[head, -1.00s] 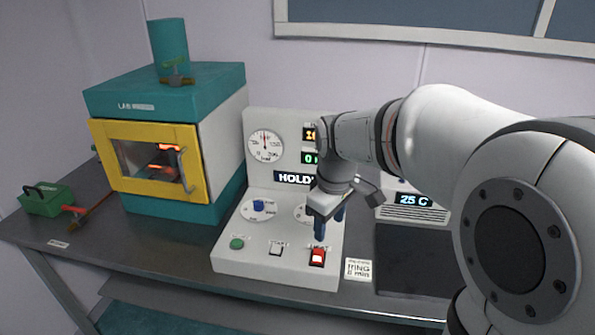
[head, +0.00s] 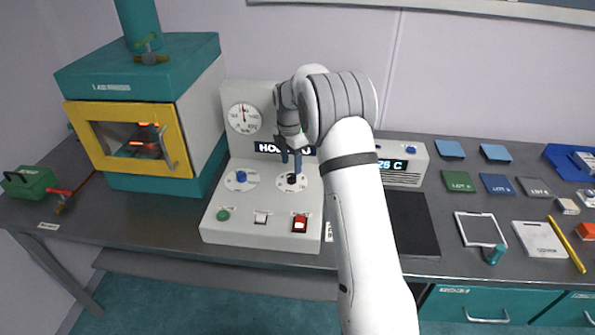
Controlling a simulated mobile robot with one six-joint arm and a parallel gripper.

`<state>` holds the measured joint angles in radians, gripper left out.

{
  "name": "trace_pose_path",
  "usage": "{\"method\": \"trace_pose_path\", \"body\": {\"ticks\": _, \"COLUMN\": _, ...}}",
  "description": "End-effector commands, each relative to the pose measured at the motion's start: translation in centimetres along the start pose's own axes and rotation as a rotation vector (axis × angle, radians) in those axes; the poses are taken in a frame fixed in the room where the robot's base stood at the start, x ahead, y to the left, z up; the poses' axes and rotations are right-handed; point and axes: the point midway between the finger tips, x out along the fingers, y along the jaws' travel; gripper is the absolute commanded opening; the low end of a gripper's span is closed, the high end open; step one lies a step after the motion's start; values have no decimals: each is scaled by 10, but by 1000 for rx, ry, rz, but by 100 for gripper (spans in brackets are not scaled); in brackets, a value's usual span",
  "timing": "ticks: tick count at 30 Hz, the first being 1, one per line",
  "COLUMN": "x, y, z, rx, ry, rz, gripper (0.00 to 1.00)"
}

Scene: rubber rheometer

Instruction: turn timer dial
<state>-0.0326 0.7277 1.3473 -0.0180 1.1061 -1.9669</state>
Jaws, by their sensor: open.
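The white control console (head: 262,222) has two round dials on its sloped panel. The left dial has a blue knob (head: 241,176). The right dial (head: 285,187) has a dark knob (head: 292,179); its labels are too small to read, so I cannot tell which is the timer dial. My arm hides part of the console's upright display face.
Green, white and lit red buttons (head: 300,222) line the console's front. A teal oven with a yellow door frame (head: 88,128) stands left. Right of my arm are a dark mat (head: 412,225), a 25 C unit (head: 420,165) and several coloured squares.

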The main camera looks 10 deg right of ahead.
Motion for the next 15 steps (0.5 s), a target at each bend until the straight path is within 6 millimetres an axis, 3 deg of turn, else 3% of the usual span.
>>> {"method": "trace_pose_path", "body": {"ticks": 9, "x": 44, "y": 0, "z": 0, "rx": 2, "ry": 0, "rz": -1, "gripper": 51}}
{"method": "trace_pose_path", "body": {"ticks": 15, "x": 51, "y": 0, "z": 0, "rx": 2, "ry": -1, "rz": 1, "gripper": 51}}
